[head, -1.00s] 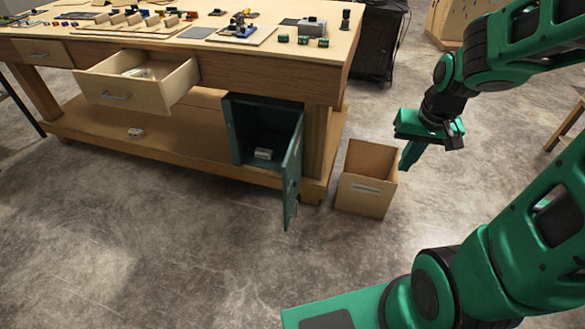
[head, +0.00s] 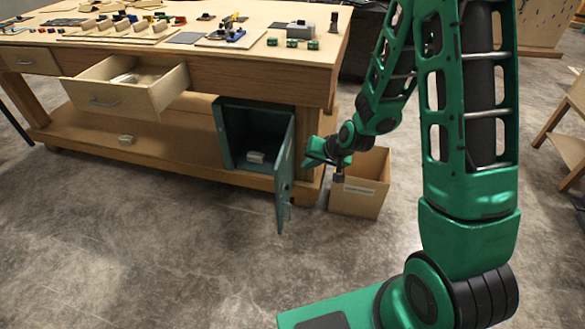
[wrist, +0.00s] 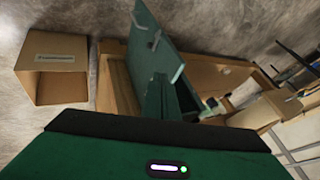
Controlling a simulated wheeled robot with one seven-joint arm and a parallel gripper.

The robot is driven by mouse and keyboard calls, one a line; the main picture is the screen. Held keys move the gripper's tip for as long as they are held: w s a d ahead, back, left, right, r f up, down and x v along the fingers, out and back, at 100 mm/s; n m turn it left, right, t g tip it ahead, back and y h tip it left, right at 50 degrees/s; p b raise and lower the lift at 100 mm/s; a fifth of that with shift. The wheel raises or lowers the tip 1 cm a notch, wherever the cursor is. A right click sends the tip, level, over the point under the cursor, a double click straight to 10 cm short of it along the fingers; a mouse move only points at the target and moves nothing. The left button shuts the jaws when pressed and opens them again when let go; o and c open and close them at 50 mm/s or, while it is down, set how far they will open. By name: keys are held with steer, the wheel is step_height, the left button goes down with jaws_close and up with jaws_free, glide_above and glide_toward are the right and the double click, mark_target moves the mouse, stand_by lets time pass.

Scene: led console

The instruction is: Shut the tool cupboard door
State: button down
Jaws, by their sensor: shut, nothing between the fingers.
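The tool cupboard (head: 228,133) is a dark green box under the right end of the workbench. Its door (head: 285,178) stands open, swung out toward the front, with a handle near its free edge. A small pale object (head: 256,157) lies inside the cupboard. My gripper (head: 315,160) is shut and empty, just right of the door in the head view, seemingly apart from it.
A cardboard box (head: 358,199) stands on the floor right of the bench, behind my gripper. A wooden drawer (head: 130,95) of the bench (head: 250,75) is pulled out. A small pale object (head: 127,139) lies on the lower shelf. The floor before the door is clear.

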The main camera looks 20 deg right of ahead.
glide_toward(279, 173)
step_height(279, 173, down, 4)
steer(key=d, duration=0.3)
steer(key=shift+w+a+r, duration=0.1)
steer(key=shift+w+a, duration=0.6)
steer(key=shift+a, duration=0.3)
steer(key=shift+w+a+r, duration=0.1)
steer(key=shift+w+a, duration=0.55)
steer(key=shift+a, duration=0.35)
steer(key=shift+w, duration=0.1)
